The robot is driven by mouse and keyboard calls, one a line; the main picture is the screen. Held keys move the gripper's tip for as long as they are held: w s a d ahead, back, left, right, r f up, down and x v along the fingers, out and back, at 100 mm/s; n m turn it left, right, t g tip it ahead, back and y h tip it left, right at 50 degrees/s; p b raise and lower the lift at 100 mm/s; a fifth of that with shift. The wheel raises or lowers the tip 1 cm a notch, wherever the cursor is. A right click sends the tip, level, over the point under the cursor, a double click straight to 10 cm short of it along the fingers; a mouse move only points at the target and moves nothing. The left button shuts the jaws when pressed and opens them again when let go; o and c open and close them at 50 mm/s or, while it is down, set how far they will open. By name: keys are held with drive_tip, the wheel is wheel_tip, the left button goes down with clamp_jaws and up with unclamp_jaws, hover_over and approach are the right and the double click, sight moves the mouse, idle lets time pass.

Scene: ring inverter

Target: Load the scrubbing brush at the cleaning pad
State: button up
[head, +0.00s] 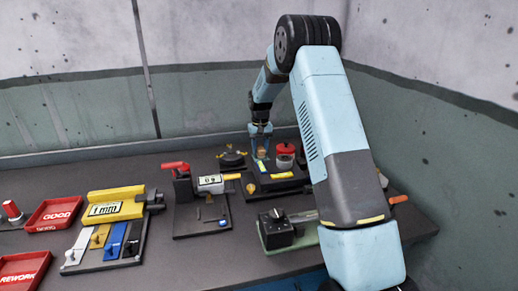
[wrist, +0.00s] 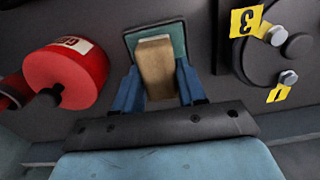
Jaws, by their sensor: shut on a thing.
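My gripper (wrist: 158,92) is shut on a tan, wood-coloured block, which I take to be the scrubbing brush (wrist: 155,66). The blue fingers hold it from both sides in the wrist view. Behind the block is a teal, dark-edged rectangle, apparently the cleaning pad (wrist: 178,42). The block overlaps much of it; I cannot tell whether they touch. In the head view my gripper (head: 261,141) points down at the back of the table, and the brush (head: 262,154) shows small below it. The bristles are hidden.
A red-topped container (head: 285,150) stands close on the right; it is the red cylinder (wrist: 68,75) in the wrist view. A dark round fixture (head: 232,159) with yellow labels and bolts stands on the other side. Red trays (head: 55,214) and a gauge block (head: 115,204) lie further left.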

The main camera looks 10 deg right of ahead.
sight(260, 147)
drive_tip(key=shift+f, duration=0.45)
idle(1.2)
drive_tip(key=shift+r, duration=3.55)
